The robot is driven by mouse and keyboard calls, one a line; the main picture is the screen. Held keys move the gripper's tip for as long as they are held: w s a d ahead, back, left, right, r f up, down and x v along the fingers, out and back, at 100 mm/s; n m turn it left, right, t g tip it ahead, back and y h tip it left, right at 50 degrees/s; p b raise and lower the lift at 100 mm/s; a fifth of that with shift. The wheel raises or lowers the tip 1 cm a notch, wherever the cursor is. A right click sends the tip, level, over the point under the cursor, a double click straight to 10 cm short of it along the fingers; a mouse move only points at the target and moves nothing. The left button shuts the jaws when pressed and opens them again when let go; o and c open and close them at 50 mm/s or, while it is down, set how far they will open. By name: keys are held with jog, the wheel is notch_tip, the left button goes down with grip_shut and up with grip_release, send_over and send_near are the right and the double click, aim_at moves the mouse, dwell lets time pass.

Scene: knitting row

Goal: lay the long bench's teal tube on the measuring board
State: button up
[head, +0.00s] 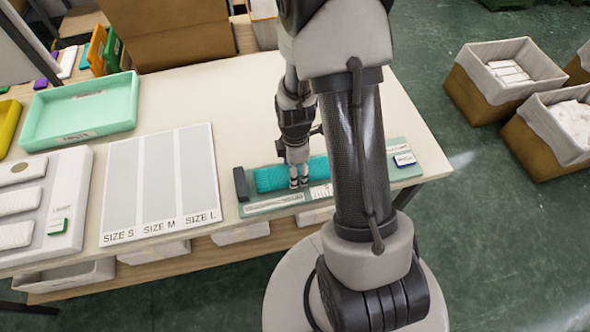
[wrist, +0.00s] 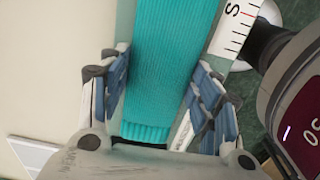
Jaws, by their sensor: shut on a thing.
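The teal tube (head: 272,179) lies lengthwise along the measuring board (head: 408,173), on it or just above it; I cannot tell if it bears its full weight. My gripper (head: 299,182) points down and is shut on the tube toward its right part. In the wrist view the ribbed teal tube (wrist: 165,70) runs between the two blue-padded fingers of my gripper (wrist: 163,65). Part of the printed scale shows beside it. My arm hides part of the board's right side in the head view.
A dark block (head: 241,184) stands at the board's left end. Left are the size chart (head: 160,180), a white holder (head: 68,205) with white pieces and a mint tray (head: 80,111). A brown box (head: 180,35) stands behind. The bench top behind the board is clear.

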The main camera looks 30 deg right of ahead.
jog(key=o, duration=0.3)
jog(key=shift+f, duration=0.3)
jog(key=o, duration=0.5)
jog(key=shift+r, duration=0.1)
jog(key=s+a+r+m+t+p, duration=0.1)
jog(key=s+a+r+m+p, duration=0.15)
jog(key=r, duration=1.05)
jog(key=s+a+r+m+t+p, duration=0.15)
jog(key=r+m, duration=0.25)
jog(key=r, duration=0.9)
jog(key=s+a+r+m+t, duration=0.2)
jog(key=s+a+r+m, duration=0.3)
jog(key=s+r+m, duration=0.3)
jog(key=shift+s+r, duration=0.55)
jog(key=shift+s, duration=0.45)
jog(key=shift+a+f, duration=0.1)
